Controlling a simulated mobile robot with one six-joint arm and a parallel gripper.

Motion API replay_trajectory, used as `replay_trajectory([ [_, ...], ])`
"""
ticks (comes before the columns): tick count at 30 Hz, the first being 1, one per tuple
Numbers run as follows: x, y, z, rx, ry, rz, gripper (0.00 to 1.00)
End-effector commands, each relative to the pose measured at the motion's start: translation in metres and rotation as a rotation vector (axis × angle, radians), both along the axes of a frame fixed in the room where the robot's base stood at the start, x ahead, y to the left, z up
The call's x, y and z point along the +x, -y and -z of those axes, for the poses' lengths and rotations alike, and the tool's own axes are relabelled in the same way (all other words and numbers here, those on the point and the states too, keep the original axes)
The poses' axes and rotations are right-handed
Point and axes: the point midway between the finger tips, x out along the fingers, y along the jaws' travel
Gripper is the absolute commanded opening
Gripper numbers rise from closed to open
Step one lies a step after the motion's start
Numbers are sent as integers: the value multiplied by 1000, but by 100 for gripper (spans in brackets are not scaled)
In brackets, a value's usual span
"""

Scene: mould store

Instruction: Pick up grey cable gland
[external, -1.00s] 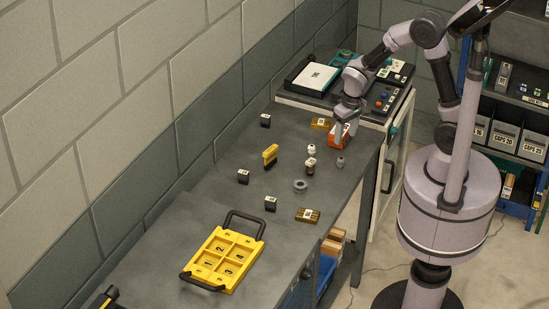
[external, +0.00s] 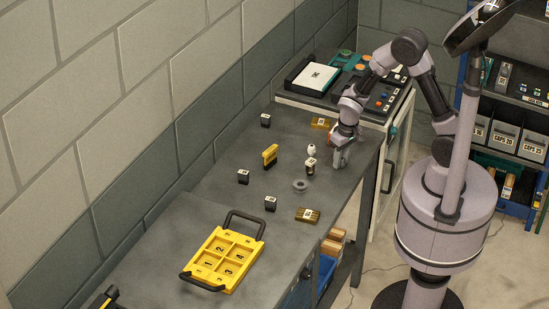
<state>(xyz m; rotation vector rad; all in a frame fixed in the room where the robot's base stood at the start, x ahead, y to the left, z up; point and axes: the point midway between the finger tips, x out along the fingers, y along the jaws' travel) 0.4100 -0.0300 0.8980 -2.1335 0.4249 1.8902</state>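My gripper (external: 340,160) points down at the right side of the grey bench, with its fingertips at or close to the bench top. It is over the spot where a small grey piece stood, which looks like the grey cable gland. That piece is now hidden by or between the fingers, and I cannot tell whether they are closed on it. A grey ring-shaped part (external: 300,185) lies flat on the bench to the left and nearer the camera.
Near my gripper stand a white-topped part (external: 311,149) and a dark-and-tan part (external: 310,166). A yellow numbered tray (external: 256,252) lies at the front.

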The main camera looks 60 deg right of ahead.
Motion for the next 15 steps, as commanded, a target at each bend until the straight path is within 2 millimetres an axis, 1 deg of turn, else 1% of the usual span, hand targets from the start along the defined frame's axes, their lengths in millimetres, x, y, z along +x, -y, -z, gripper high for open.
replay_trajectory([
  [1,0,0,0,0,0,0,10],
  [3,0,0,0,0,0,0,0],
  [11,0,0,-1,0,0,0,0],
  [15,0,0,-10,0,1,0,0],
])
